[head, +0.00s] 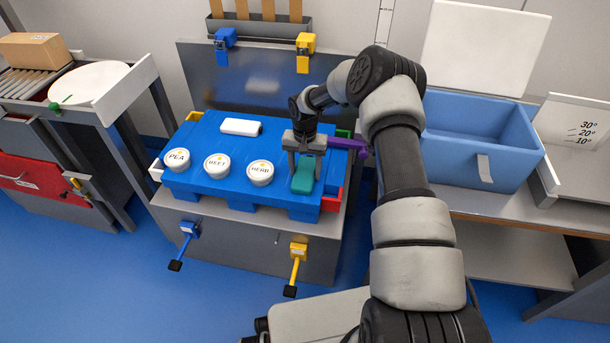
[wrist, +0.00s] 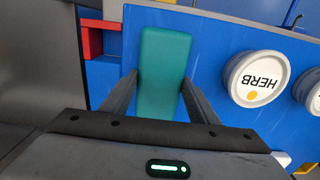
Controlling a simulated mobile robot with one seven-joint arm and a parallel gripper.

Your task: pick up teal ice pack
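The teal ice pack (head: 303,175) lies on the blue pallet (head: 215,185), near its right end. In the wrist view the ice pack (wrist: 164,72) runs lengthwise between my two fingers. My gripper (head: 304,160) is over the ice pack, pointing down at it. In the wrist view the fingers of my gripper (wrist: 160,92) stand apart, one on each side of the pack. Small gaps seem to show beside it; I cannot tell whether either finger touches it.
White tubs marked PEA (head: 177,159), BEEF (head: 217,166) and HERB (head: 260,173) stand left of the ice pack. A white block (head: 241,127) lies behind them. A red corner piece (head: 331,199) is close on the right. A blue cooler box (head: 480,148) stands further right.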

